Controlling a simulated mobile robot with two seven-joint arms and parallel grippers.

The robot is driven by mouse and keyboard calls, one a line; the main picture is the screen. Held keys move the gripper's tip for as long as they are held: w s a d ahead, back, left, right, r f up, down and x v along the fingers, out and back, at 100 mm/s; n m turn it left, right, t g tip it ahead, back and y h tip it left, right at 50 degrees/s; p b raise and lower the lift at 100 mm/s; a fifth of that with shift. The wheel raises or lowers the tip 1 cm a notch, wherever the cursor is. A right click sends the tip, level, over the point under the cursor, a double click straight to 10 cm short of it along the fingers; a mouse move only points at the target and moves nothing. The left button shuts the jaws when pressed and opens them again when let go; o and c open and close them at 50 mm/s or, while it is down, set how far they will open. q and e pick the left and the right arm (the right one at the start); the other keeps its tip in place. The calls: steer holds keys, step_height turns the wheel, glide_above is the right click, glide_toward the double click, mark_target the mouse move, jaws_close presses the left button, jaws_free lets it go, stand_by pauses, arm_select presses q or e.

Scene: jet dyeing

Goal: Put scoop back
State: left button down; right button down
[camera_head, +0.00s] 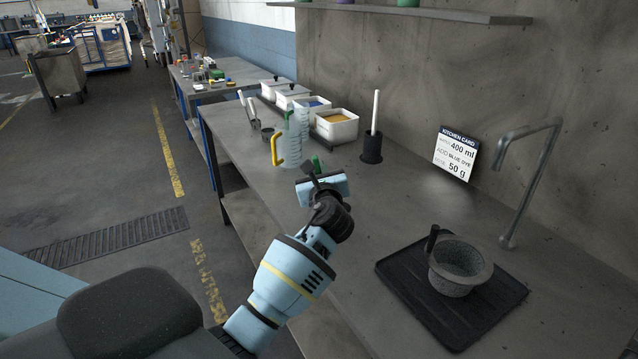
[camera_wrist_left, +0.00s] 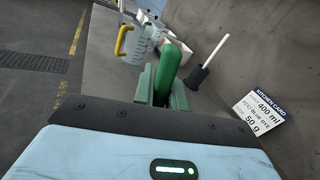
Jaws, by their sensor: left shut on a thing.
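My left gripper (camera_head: 316,170) is above the bench, on the near side of the clear jug. It is shut on a green-handled thing, which I take to be the scoop (camera_head: 317,162). In the left wrist view the rounded green handle (camera_wrist_left: 172,68) stands up between the fingers (camera_wrist_left: 162,92). The scoop's bowl is hidden in both views. My right gripper is not in view.
A clear jug with a yellow handle (camera_head: 276,148) stands just beyond the gripper. A mortar (camera_head: 452,284) sits on a black mat (camera_head: 415,300) near the tap.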

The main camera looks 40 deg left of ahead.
arm_select(q)
steer(key=shift+f+b, duration=0.35)
steer(key=shift+f, duration=1.45)
steer(key=shift+f, duration=0.1)
steer(key=c, duration=1.4)
jaws_free()
steer(key=shift+c, duration=0.2)
steer(key=shift+s+d+r, duration=0.15)
steer(key=shift+r, duration=0.05)
steer(key=v, duration=1.1)
steer(key=shift+s+d, duration=0.2)
